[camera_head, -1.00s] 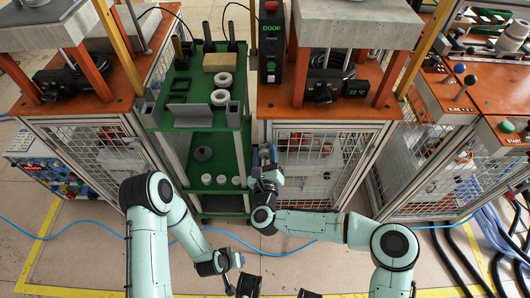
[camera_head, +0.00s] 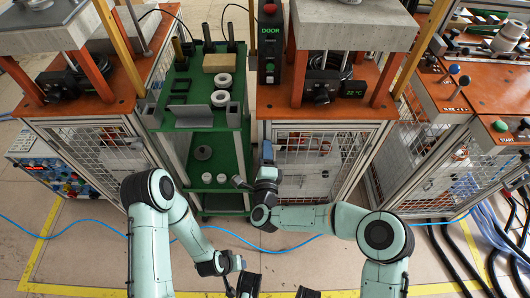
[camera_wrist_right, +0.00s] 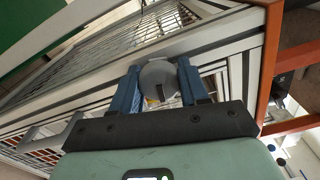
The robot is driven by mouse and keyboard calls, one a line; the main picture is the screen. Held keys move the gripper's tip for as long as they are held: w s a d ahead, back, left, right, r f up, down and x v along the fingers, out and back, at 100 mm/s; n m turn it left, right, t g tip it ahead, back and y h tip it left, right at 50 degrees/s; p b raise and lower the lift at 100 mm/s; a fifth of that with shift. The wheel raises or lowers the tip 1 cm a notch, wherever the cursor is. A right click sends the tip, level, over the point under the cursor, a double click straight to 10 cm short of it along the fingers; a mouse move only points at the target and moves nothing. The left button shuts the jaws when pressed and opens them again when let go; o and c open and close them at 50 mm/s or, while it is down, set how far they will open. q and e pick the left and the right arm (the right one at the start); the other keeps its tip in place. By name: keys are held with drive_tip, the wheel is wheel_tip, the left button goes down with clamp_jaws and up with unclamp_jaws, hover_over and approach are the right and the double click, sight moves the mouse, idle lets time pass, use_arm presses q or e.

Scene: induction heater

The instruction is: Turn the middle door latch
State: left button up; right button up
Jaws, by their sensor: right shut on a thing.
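The middle door latch (camera_wrist_right: 158,78) is a grey rounded knob on the pale frame of the mesh door. In the right wrist view it sits between the two blue fingers of my right gripper (camera_wrist_right: 160,90), which is shut on it. In the head view my right gripper (camera_head: 267,152) is at the left edge of the middle cabinet's mesh door (camera_head: 318,165) and hides the latch. The door looks closed. My left gripper (camera_head: 232,272) is low in the head view, well away from the door, and its fingers are too unclear to read.
A green shelf rack (camera_head: 205,122) with white rings and grey parts stands just left of the door. A DOOR control box (camera_head: 270,45) is above the latch. A blue hose (camera_head: 80,230) crosses the floor. The floor before the middle cabinet is mostly free.

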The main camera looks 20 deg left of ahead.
drive_tip(key=shift+d+f+n, duration=0.1)
drive_tip(key=shift+n, duration=1)
use_arm(q)
drive_tip(key=shift+s+d, duration=0.1)
use_arm(e)
drive_tip(key=o, duration=1)
use_arm(q)
drive_tip(key=shift+r, duration=0.1)
drive_tip(key=shift+s+d+r+g+h+p, duration=0.15)
drive_tip(key=shift+s+d+r+g+p, duration=0.2)
drive_tip(key=shift+s, duration=0.3)
drive_tip(key=shift+s+d+r+g+h+p, duration=0.15)
drive_tip(key=shift+s+d+r+p, duration=0.15)
drive_tip(key=shift+s+r+p, duration=0.25)
use_arm(e)
drive_tip(key=v, duration=1.3)
drive_tip(key=shift+s, duration=0.2)
drive_tip(key=shift+d, duration=0.1)
